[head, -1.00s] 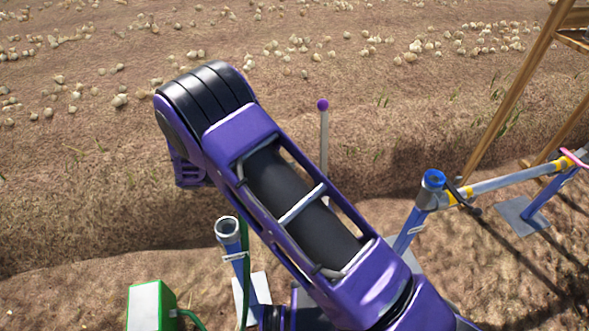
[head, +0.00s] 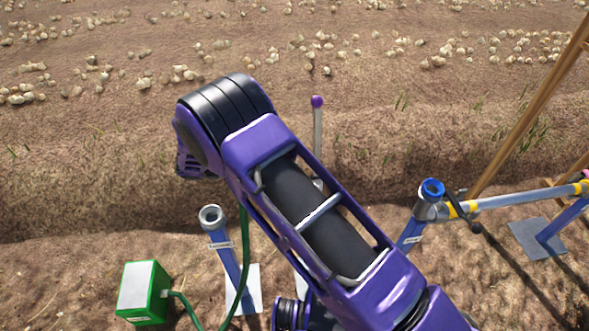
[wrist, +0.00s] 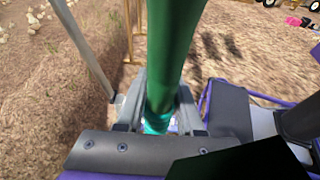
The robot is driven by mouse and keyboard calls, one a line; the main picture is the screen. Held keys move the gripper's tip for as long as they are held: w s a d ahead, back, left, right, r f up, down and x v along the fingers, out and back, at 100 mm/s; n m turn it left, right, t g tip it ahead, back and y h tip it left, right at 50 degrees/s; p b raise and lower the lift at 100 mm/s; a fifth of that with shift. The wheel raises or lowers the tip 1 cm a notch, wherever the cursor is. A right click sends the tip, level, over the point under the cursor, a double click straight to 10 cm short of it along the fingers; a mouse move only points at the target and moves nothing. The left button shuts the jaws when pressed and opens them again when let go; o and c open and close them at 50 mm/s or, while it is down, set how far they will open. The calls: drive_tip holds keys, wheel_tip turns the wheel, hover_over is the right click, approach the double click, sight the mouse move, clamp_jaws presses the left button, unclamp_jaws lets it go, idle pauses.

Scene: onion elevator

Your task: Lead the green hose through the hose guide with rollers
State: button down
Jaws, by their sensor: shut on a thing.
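The green hose (wrist: 170,50) stands upright between the two fingers of my gripper (wrist: 160,112) in the wrist view. The gripper is shut on it. In the head view the hose (head: 244,262) hangs in a curve beside my purple arm and loops low toward a green box (head: 145,292). My gripper is hidden behind the arm there. A blue post with a grey ring top (head: 211,216) stands left of the hose. I cannot make out any rollers, so I cannot tell which fitting is the hose guide.
A blue post with a blue-ringed top (head: 432,188) stands right of my arm, joined to a grey pipe (head: 515,200). A pale rod with a purple ball (head: 317,101) stands behind the arm. Wooden legs (head: 530,105) rise at right. Open soil with onions lies beyond.

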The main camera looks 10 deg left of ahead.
drive_tip(key=w+d, duration=0.4)
drive_tip(key=d, duration=1)
drive_tip(key=w+d+p, duration=0.1)
drive_tip(key=w+d, duration=0.4)
drive_tip(key=d, duration=1)
drive_tip(key=w+d, duration=0.5)
drive_tip(key=d, duration=1)
